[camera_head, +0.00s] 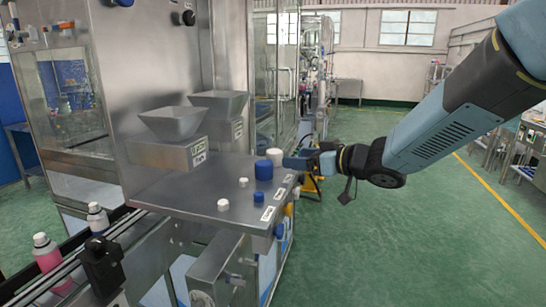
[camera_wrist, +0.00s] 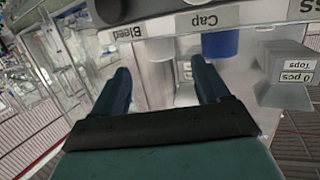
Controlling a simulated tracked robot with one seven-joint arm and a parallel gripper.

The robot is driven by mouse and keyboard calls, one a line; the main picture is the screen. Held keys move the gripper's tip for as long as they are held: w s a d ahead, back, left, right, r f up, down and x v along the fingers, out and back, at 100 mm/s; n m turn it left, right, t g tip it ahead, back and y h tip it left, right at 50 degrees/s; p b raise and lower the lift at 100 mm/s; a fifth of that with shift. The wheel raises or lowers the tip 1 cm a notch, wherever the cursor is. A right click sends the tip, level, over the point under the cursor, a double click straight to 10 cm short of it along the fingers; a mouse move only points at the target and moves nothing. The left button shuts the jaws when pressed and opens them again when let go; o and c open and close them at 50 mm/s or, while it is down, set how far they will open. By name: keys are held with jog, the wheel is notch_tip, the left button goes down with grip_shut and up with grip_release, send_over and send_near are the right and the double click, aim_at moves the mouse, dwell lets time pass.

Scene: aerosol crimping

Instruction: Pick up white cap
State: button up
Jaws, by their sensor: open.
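A large white cap (camera_head: 275,156) stands upright at the far right corner of the steel table, just behind a blue cap (camera_head: 263,171). My gripper (camera_head: 291,162) is low over the table edge, right beside the white cap on its right. In the wrist view my gripper (camera_wrist: 160,88) is open. A pale shape that looks like the white cap (camera_wrist: 156,80) shows between the fingers; its outline is faint against the steel. The blue cap (camera_wrist: 220,43) shows outside the right finger. I cannot tell whether either finger touches the white cap.
Two small white pieces (camera_head: 243,182) (camera_head: 223,204) stand on the steel table (camera_head: 190,190). Metal hoppers (camera_head: 172,123) stand behind them. Labels line the table's front edge. Bottles (camera_head: 47,252) stand on a conveyor at lower left.

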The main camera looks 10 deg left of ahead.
jog(key=shift+r+x, duration=0.15)
jog(key=shift+x, duration=2.15)
jog(key=shift+r+x, duration=0.1)
jog(key=shift+x, duration=2.2)
jog(key=shift+c, duration=0.4)
jog(key=c, duration=0.9)
